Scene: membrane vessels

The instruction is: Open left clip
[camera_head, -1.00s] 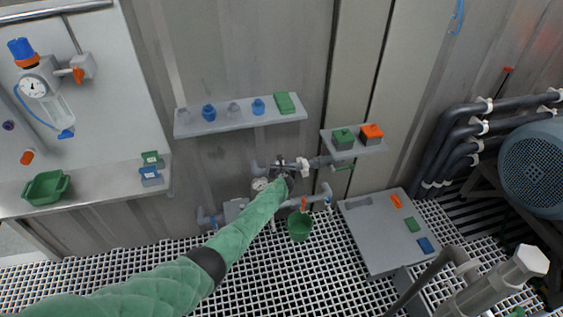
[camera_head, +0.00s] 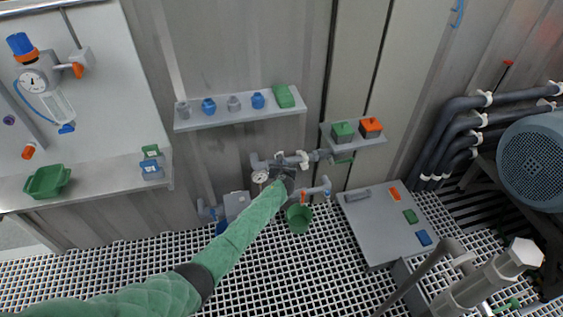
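A grey pipe assembly (camera_head: 318,156) is fixed low on the wall, with a white clip-like fitting (camera_head: 303,159) on its upper pipe. My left arm, in a green sleeve, reaches in from the lower left. My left gripper (camera_head: 283,172) is dark and small at the assembly, just below the upper pipe. Its fingers are too small and too overlapped by the pipework to tell whether they are open or touching a clip. The left clip cannot be made out clearly. My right gripper does not show.
A round gauge (camera_head: 260,177) sits left of the gripper. A green bucket (camera_head: 299,219) hangs below the lower pipe (camera_head: 312,191). A shelf (camera_head: 240,119) with small fittings is above. A grey table (camera_head: 385,238) stands at right.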

